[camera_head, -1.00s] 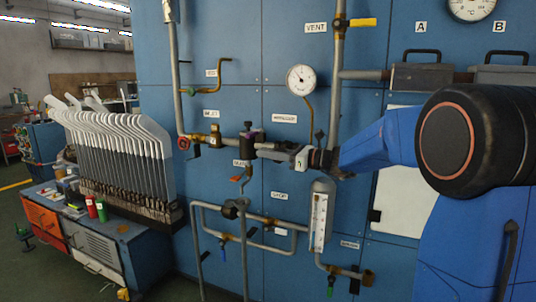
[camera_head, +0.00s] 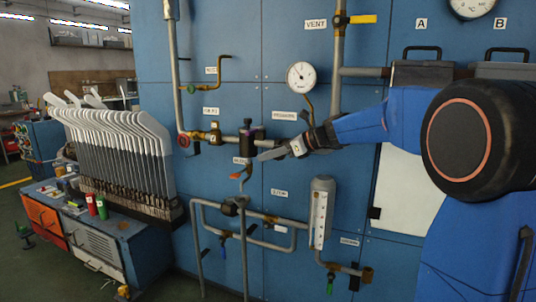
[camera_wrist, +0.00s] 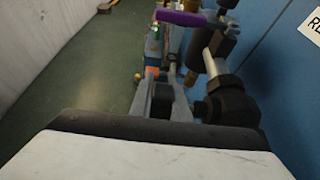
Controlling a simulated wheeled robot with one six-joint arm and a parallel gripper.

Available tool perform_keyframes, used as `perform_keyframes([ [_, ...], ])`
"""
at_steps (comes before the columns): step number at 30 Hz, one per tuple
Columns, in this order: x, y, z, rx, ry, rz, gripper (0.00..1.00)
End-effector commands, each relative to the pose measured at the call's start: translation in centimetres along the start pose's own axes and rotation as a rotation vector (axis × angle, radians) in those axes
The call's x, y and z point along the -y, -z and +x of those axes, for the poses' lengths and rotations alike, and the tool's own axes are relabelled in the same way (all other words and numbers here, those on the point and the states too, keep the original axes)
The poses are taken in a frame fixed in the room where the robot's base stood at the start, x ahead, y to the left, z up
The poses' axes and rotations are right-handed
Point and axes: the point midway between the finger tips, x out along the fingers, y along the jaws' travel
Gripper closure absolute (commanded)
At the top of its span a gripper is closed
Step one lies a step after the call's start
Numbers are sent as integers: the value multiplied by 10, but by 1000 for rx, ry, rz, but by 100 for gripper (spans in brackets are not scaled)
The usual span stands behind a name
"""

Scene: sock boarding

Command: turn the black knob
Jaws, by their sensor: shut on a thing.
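My gripper (camera_head: 268,154) reaches in from the right to the front of a dark regulator body (camera_head: 249,146) with a purple top (camera_head: 247,130). In the wrist view the two grey fingers of my gripper (camera_wrist: 162,80) stand on either side of a dark piece, which looks like the black knob (camera_wrist: 161,102). The fingers hide most of it, and its marking cannot be read. The regulator's purple part also shows at the top of the wrist view (camera_wrist: 181,18).
A pale stem and a black fitting (camera_wrist: 232,106) lie just right of the fingers. A round gauge (camera_head: 301,75), a brass valve (camera_head: 214,134) and an orange-handled valve (camera_head: 236,177) are close by on the blue panel. A rack of white boards (camera_head: 120,150) stands at left.

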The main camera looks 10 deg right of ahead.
Motion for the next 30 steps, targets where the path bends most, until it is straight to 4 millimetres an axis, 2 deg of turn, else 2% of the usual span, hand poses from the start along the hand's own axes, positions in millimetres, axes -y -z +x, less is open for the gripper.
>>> perform_keyframes([
  [9,0,4,0,-128,1,-2,100],
  [25,0,5,0,-157,1,-1,100],
  [26,0,5,0,-157,1,-1,82],
  [27,0,5,0,-156,1,0,72],
  [28,0,5,0,-157,1,0,66],
  [30,0,5,0,-157,1,0,66],
])
